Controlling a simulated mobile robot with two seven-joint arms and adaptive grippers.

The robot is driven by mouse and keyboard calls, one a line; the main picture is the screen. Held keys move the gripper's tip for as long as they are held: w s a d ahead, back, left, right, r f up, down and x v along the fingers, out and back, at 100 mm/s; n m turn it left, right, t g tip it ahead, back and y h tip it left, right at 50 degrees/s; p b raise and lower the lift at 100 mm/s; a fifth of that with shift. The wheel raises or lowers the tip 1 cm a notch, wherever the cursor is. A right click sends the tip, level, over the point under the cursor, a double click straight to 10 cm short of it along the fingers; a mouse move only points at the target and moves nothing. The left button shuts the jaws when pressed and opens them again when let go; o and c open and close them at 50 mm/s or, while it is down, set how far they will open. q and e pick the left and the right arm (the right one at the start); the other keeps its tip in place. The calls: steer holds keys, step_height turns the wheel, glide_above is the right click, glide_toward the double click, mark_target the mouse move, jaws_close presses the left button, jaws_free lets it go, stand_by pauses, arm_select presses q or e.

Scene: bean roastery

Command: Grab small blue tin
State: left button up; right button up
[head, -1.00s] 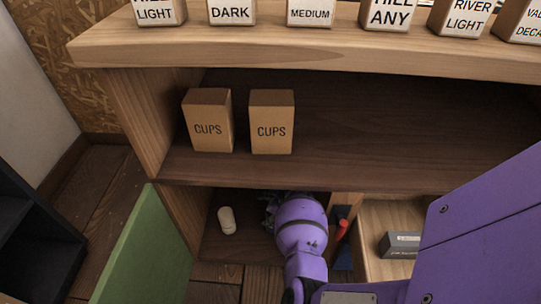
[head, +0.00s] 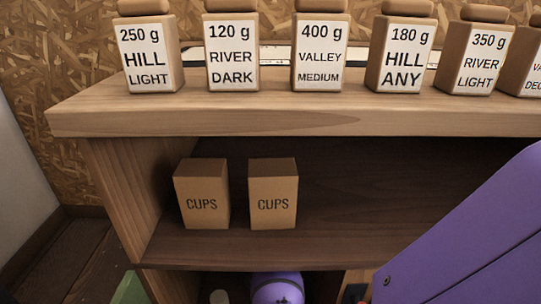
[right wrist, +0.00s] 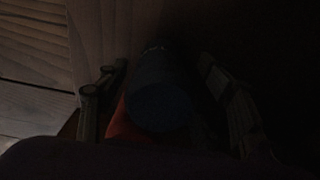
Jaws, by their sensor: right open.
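A dark blue cylinder, seemingly the small blue tin (right wrist: 160,105), lies between the fingers of my right gripper (right wrist: 162,68) in the dim right wrist view. Its round end faces the camera, and faint lettering shows on its far side. The fingers are open, one on each side of it; the dark hides whether either touches it. In the head view my purple right arm reaches down into the lower shelf space, and its gripper and the tin are hidden there. My left gripper is out of view.
A red thing (right wrist: 122,125) lies beside and below the tin, with a wooden wall to its left. In the head view two CUPS boxes (head: 202,195) (head: 273,195) stand on the middle shelf. Several labelled jars line the top (head: 290,120).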

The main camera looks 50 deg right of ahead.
step_height(320, 180, down, 4)
steer(key=b, duration=0.3)
steer(key=shift+s+a+f, duration=0.1)
steer(key=shift+s+a, duration=0.05)
steer(key=shift+f+b, duration=0.35)
steer(key=shift+f, duration=0.15)
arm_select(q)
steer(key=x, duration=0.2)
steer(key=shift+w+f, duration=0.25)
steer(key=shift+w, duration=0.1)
arm_select(e)
steer(key=shift+c, duration=0.2)
steer(key=c, duration=1.4)
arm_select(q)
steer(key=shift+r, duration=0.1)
arm_select(e)
steer(key=shift+o, duration=0.2)
steer(key=shift+r, duration=0.2)
